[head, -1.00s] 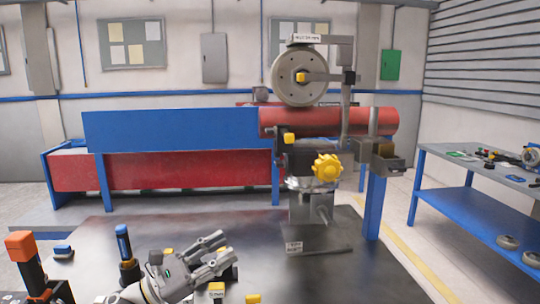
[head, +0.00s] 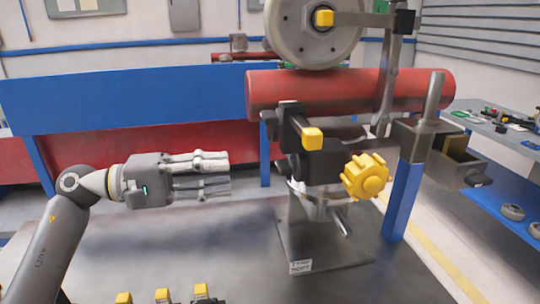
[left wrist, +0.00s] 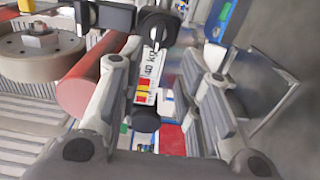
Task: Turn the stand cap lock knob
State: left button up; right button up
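The yellow lobed knob (head: 366,176) is on the front of the dark stand assembly (head: 325,165), below the red cylinder (head: 350,93). My left gripper (head: 229,173) is level, left of the stand, with its fingers pointing right toward it. A clear gap separates it from the yellow knob. In the left wrist view the fingers (left wrist: 166,70) are spread apart with nothing held between them. Beyond them are a dark round part (left wrist: 158,28) and a label plate; the yellow lobed knob is not clearly seen there. My right gripper is not in view.
A yellow-tipped bar (head: 312,138) juts from the stand above left of the knob. A grey wheel (head: 312,30) is above the cylinder. A metal box (head: 455,160) and blue post (head: 403,200) stand right. Several yellow-topped pieces (head: 162,295) are at the bottom edge.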

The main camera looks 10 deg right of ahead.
aim_at(278, 168)
pick_arm(q)
jog(key=d+p, duration=0.2)
jog(key=d, duration=0.2)
jog(key=d+p, duration=0.2)
jog(key=d, duration=0.3)
jog(key=shift+d+r+p, duration=0.2)
jog(key=shift+d+p, duration=0.05)
jog(key=shift+p, duration=0.1)
jog(key=shift+d, duration=0.55)
jog(key=shift+d+f, duration=0.1)
jog(key=shift+f, duration=0.05)
grip_shut()
